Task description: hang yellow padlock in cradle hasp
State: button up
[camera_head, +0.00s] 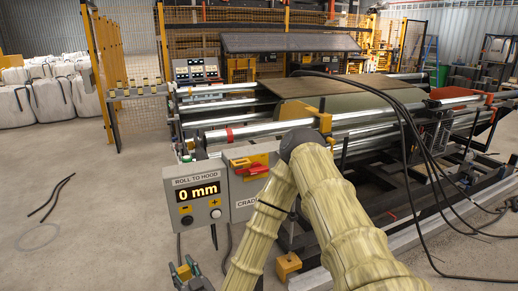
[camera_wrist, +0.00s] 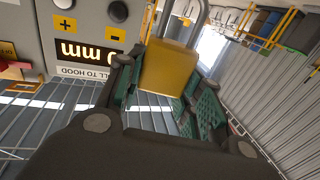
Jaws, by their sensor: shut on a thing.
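The yellow padlock (camera_wrist: 168,68) is between the fingers of my gripper (camera_wrist: 166,88) in the wrist view, with its metal shackle pointing to the top of the picture. My gripper is shut on it. In the head view, my gripper (camera_head: 188,274) is low at the left, below the grey control boxes, with a bit of yellow at its fingers. The cradle box (camera_head: 241,190) carries a red and yellow switch (camera_head: 250,164); my arm covers part of its label. I cannot make out the hasp clearly. The padlock is apart from the switch.
The "ROLL TO HOOD" box (camera_head: 197,195) reads 0 mm and stands left of the cradle box; it also fills the upper left of the wrist view (camera_wrist: 85,50). The roller machine (camera_head: 330,100) and black hoses lie behind. Open floor is at the left.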

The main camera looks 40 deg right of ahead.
jog(key=w+d+r+h+p, duration=0.1)
jog(key=w+d+r+p, duration=0.2)
jog(key=d+r, duration=0.7)
jog(key=w+d+r+m+h+p, duration=0.1)
jog(key=w+d+r+p, duration=0.2)
jog(key=w+d+r, duration=0.4)
jog(key=w+d+r+m+h+p, duration=0.1)
jog(key=w+d+r, duration=0.4)
jog(key=d+r, duration=1)
notch_tip(320, 180, up, 3)
jog(key=shift+w+d+r+h+p, duration=0.2)
jog(key=shift+h+p, duration=0.3)
jog(key=shift+p, duration=0.75)
jog(key=shift+a+m, duration=0.1)
jog(key=shift+m, duration=0.2)
jog(key=shift+f+b, duration=2.2)
jog(key=shift+f, duration=0.7)
jog(key=shift+s+a+f+b, duration=0.1)
jog(key=shift+f+b, duration=2)
jog(key=shift+f, duration=0.3)
